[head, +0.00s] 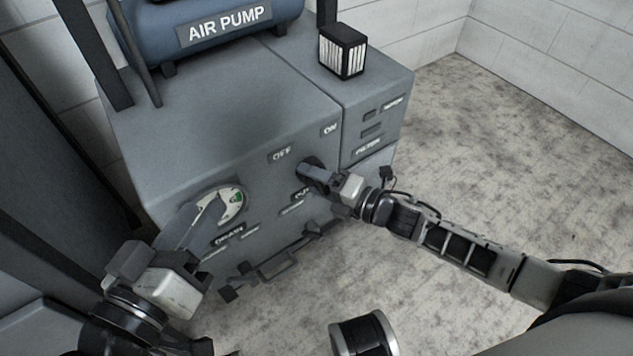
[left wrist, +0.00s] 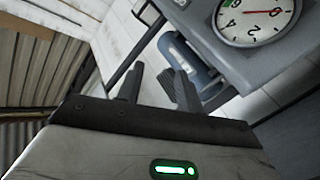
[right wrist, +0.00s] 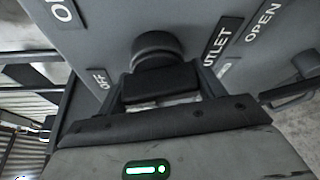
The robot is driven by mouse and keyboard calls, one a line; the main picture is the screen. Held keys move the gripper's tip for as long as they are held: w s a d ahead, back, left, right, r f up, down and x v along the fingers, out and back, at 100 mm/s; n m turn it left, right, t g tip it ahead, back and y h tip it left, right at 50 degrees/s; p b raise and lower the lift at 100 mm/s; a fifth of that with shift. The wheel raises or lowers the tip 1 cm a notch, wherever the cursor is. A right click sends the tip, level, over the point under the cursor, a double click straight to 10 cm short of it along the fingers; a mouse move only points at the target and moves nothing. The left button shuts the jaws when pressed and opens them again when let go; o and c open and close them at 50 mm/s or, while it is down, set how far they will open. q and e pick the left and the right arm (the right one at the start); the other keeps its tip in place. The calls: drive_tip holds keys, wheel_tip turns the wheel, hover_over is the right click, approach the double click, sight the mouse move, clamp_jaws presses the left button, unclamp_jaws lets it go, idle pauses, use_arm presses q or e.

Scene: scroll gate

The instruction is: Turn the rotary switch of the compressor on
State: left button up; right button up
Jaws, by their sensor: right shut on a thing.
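The compressor is a grey cabinet (head: 215,115) with a blue AIR PUMP tank (head: 265,15) on top. Its black round rotary switch (right wrist: 157,48) is on the sloped front panel, below the OFF label (head: 282,154) and ON label (head: 330,129). My right gripper (head: 320,178) is shut on the switch's grip bar, with one finger on each side in the right wrist view (right wrist: 163,90). In the head view the gripper hides most of the switch, so its exact setting is unclear. My left gripper (head: 197,235) is open and empty in front of the gauge.
A white round gauge (head: 233,203) sits left of the switch; the left wrist view shows its dial (left wrist: 258,18). A handle bar (head: 270,268) runs along the lower front. Floor at right is clear.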

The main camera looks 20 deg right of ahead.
drive_tip(key=shift+f+m+t, duration=0.1)
drive_tip(key=shift+m+t, duration=0.2)
drive_tip(key=shift+m, duration=0.6)
drive_tip(key=shift+m+t+y+b, duration=0.4)
drive_tip(key=shift+m+y+b, duration=0.25)
drive_tip(key=shift+m, duration=0.55)
drive_tip(key=m, duration=0.1)
drive_tip(key=m+t, duration=0.1)
drive_tip(key=m, duration=0.2)
drive_tip(key=shift+r+t+b, duration=0.25)
drive_tip(key=shift+t+b, duration=0.05)
drive_tip(key=shift+b, duration=0.1)
use_arm(q)
drive_tip(key=shift+w+a+r+m+t+h, duration=0.2)
drive_tip(key=shift+w+r+m+t, duration=0.25)
drive_tip(key=shift+r, duration=0.25)
drive_tip(key=shift+w+a+r+m+t+h, duration=0.1)
drive_tip(key=shift+w+r+m+t+h, duration=0.2)
drive_tip(key=shift+r+t, duration=0.35)
drive_tip(key=shift+w+a+r+m+t+h, duration=0.1)
drive_tip(key=shift+w+r+m+t, duration=0.3)
drive_tip(key=shift+r, duration=0.35)
use_arm(e)
drive_tip(key=shift+r+m, duration=0.1)
drive_tip(key=shift+m, duration=0.9)
use_arm(q)
drive_tip(key=shift+r, duration=0.2)
use_arm(e)
drive_tip(key=shift+t, duration=0.4)
drive_tip(key=o, duration=1)
